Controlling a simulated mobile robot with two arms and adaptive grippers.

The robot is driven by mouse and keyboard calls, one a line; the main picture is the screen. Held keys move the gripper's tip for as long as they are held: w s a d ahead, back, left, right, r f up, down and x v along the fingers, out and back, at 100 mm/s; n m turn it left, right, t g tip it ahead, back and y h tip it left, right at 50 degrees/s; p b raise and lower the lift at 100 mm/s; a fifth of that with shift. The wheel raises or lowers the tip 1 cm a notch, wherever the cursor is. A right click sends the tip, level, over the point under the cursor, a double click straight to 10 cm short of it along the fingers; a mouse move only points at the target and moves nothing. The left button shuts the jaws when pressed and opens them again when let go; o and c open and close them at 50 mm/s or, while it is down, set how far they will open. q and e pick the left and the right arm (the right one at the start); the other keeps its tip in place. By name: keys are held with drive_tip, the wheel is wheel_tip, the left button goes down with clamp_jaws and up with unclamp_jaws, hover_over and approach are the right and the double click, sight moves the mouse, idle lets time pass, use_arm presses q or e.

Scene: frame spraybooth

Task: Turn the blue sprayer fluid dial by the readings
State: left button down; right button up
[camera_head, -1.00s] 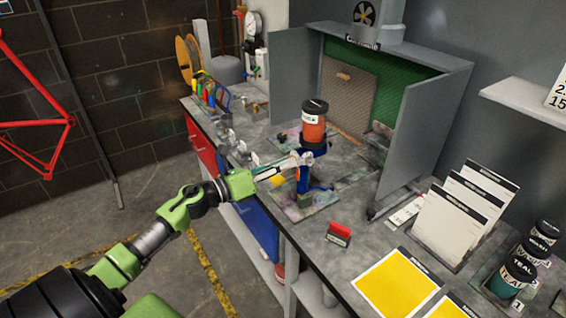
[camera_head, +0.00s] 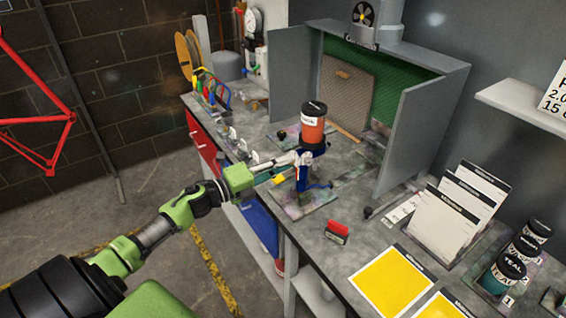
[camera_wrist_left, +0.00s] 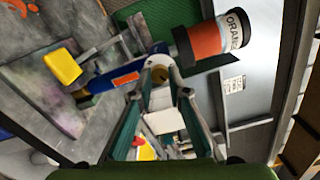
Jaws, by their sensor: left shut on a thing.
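The blue sprayer (camera_head: 302,178) stands upright on a paint-stained mat, with an orange cup (camera_head: 312,131) under a black lid on top. In the left wrist view its blue body (camera_wrist_left: 112,74) lies slantwise, with the cup (camera_wrist_left: 207,41) marked ORANGE at upper right. My left gripper (camera_head: 300,158) reaches the sprayer from the left, just below the cup. In the left wrist view its fingers (camera_wrist_left: 160,80) are shut on a small brass-coloured fluid dial (camera_wrist_left: 161,74) at the sprayer's end. The fingertips partly hide the dial. My right gripper is in neither view.
A white sign (camera_head: 556,92) at right shows part of its figures, "2.0" and "15". A round gauge (camera_head: 253,20) hangs at the back. The grey spray booth (camera_head: 425,110) stands behind the sprayer. A red-topped block (camera_head: 337,232), yellow card (camera_head: 392,280) and lidded jars (camera_head: 503,275) occupy the bench front.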

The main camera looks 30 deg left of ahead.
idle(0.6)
use_arm(q)
drive_tip(key=c, duration=1.9)
unclamp_jaws()
drive_tip(key=v, duration=1.2)
